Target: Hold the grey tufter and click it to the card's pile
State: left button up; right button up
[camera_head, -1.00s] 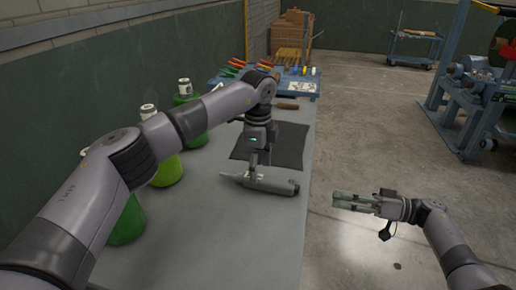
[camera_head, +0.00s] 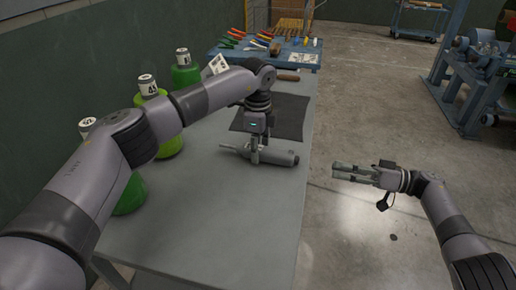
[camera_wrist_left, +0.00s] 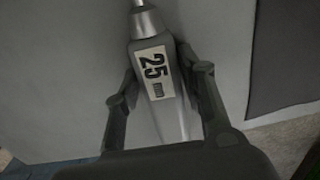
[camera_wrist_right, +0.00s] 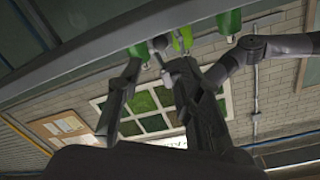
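The grey tufter (camera_head: 282,158) lies on the grey table, its thin end to the left. My left gripper (camera_head: 255,158) points down over its middle. In the left wrist view the tufter (camera_wrist_left: 155,70) has a white label reading 25, and the fingers (camera_wrist_left: 157,70) lie on both sides of it; whether they press on it I cannot tell. A small white card with dark marks (camera_head: 218,64) stands at the table's back, partly hidden by my left arm; its pile is not clear. My right gripper (camera_head: 352,171) is open and empty, right of the table.
A dark mat (camera_head: 290,112) lies behind the tufter. Several green containers with numbered tops (camera_head: 163,115) stand along the left edge. A blue tool bench (camera_head: 285,57) is behind the table. Blue machinery (camera_head: 460,85) stands at the right. The near table is clear.

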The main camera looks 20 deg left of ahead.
pick_arm(q)
grip_shut()
pick_arm(e)
jog(key=shift+c, duration=0.5)
